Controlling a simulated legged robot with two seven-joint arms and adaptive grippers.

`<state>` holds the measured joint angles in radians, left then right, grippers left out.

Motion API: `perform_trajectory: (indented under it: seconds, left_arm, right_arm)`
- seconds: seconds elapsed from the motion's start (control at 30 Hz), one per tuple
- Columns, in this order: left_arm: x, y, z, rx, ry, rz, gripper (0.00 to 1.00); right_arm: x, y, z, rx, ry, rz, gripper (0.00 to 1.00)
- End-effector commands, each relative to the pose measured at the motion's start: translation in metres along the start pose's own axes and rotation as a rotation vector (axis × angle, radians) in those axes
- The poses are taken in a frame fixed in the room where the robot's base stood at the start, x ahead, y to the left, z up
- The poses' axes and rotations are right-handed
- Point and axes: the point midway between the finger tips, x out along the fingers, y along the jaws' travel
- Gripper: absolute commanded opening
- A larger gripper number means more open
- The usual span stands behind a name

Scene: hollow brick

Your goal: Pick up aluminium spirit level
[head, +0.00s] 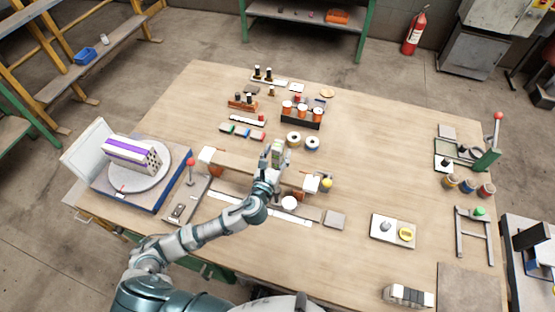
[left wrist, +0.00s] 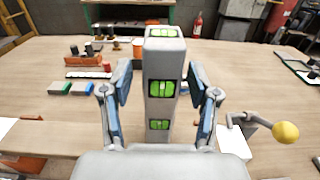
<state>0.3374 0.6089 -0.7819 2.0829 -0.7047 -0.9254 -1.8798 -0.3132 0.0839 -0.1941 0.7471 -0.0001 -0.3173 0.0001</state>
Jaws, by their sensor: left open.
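The aluminium spirit level (left wrist: 160,64) is a grey bar with green vials. It stands upright in the left wrist view, between the fingers of my left gripper (left wrist: 160,92). In the head view the spirit level (head: 279,148) is small and partly hidden by my left gripper (head: 272,159) near the table's middle. The gripper is open, with a finger on each side of the level and visible gaps between. The level's lower end is hidden behind the gripper body. My right gripper is not in view.
A wooden beam (head: 240,167) lies close to the gripper. Tape rolls (head: 312,143) and a dark rack with orange-and-white items (head: 302,117) stand behind. A yellow-knobbed part (left wrist: 285,132) is right of the gripper.

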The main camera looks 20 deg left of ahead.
Motion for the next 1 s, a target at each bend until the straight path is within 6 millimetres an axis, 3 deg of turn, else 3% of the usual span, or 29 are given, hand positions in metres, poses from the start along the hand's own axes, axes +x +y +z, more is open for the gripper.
perform_trajectory:
  seconds: [0.27, 0.5, 0.53, 0.87, 1.0]
  left_arm:
    - [0.005, 0.000, 0.000, 0.000, 0.000, 0.000, 0.60]
    - [0.005, 0.000, 0.000, 0.001, 0.000, 0.000, 0.03]
    - [0.005, 0.000, 0.000, 0.001, 0.000, 0.000, 0.00]
    - [0.005, 0.000, 0.002, 0.001, -0.001, 0.001, 0.00]
    - [0.005, 0.000, 0.012, 0.001, -0.004, 0.000, 0.00]
  right_arm:
    - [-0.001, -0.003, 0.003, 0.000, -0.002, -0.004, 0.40]
    - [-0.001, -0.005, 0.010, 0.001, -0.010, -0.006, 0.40]
    - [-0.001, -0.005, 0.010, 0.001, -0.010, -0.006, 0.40]
    - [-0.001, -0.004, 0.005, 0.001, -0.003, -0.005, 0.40]
    - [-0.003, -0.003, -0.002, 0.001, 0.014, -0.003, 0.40]
